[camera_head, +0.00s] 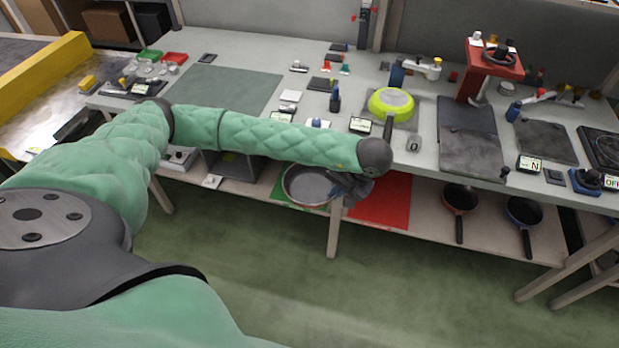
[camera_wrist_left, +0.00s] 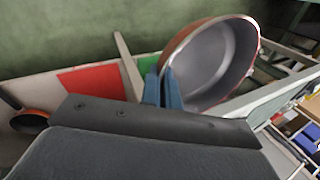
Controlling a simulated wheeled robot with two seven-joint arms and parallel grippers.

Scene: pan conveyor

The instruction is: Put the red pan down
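The red pan (camera_head: 306,186) has a reddish outer wall and a grey inside. It is at the lower shelf, over the green mat (camera_head: 284,192). My left gripper (camera_head: 343,187) reaches down under the table edge at the pan's right side. In the left wrist view its blue fingers (camera_wrist_left: 165,88) are closed together at the near side of the pan (camera_wrist_left: 218,62), where the handle is hidden between them. The pan looks tilted in that view. I cannot tell whether it touches the shelf. My right gripper is not in view.
A red mat (camera_head: 385,203) lies bare to the right of the pan. Two more pans, one orange-red (camera_head: 461,197) and one blue (camera_head: 524,211), lie further right on the shelf. The tabletop edge overhangs my gripper, and a table leg (camera_head: 334,228) stands close by.

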